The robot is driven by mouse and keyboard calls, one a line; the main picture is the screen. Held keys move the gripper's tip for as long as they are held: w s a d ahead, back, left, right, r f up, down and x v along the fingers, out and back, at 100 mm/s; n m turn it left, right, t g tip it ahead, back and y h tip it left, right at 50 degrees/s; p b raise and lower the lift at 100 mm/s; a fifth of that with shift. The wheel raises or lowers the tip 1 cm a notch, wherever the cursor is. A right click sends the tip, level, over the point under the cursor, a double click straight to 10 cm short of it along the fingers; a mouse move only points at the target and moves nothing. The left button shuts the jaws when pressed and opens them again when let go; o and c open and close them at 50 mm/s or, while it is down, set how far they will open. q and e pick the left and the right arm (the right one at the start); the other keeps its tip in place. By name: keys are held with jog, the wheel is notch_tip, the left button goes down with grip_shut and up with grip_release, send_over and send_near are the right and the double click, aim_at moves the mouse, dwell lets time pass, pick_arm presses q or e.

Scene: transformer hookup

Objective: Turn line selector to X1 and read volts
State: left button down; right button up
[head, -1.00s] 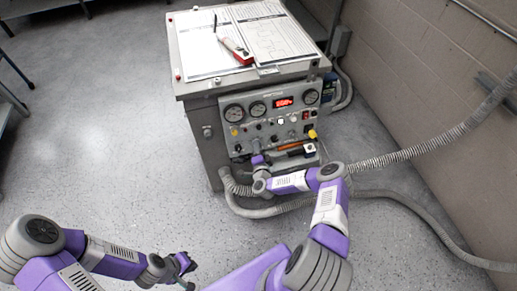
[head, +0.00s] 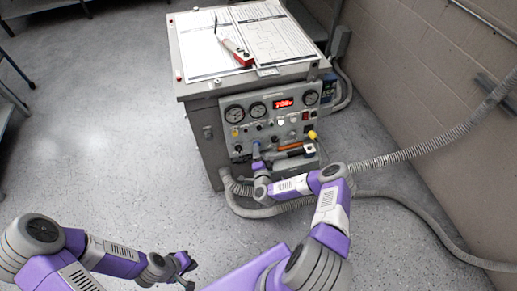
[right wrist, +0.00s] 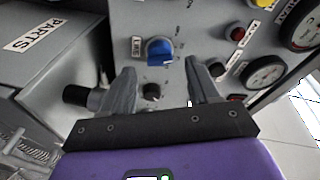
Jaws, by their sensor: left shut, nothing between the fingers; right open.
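The grey transformer cabinet (head: 205,145) carries a sloped panel of gauges, knobs and a red lit display (head: 283,102), whose digits are too small to read surely. In the right wrist view a blue knob (right wrist: 159,48) stands out from the panel, with tiny marks around it that I cannot read. My left gripper (head: 186,268) is shut and empty, low over the floor.
A black knob (right wrist: 151,92) shows between the right fingers, below the blue knob. A box marked PARTS (right wrist: 45,50) is at the left. Papers (head: 270,38) and a red-and-white device (head: 237,52) lie on the cabinet top. Grey hoses (head: 420,150) run right.

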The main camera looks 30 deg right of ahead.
jog(key=p+v, duration=0.1)
jog(key=v, duration=0.4)
jog(key=shift+w, duration=0.1)
dwell(0.3)
jog(key=s+a+n+g+y+p, duration=0.1)
jog(key=s+a+n+g+y, duration=0.3)
jog(key=a, duration=0.5)
jog(key=s+a+n+g+y+p, duration=0.1)
jog(key=a+n+g+y+p, duration=0.1)
jog(key=a+n+y, duration=0.65)
jog(key=s+a+r+n+g, duration=0.1)
jog(key=s+r+g, duration=0.1)
jog(key=s, duration=0.4)
jog(key=s+a+r+n+g+h, duration=0.1)
jog(key=s+r+g, duration=0.1)
jog(key=s+g, duration=0.2)
jog(key=s+a+r+n+g+p, duration=0.1)
jog(key=s+a+r+g, duration=0.1)
jog(key=s, duration=0.6)
jog(key=shift+s+g, duration=0.25)
jog(key=shift+g, duration=0.25)
jog(key=shift+h, duration=0.25)
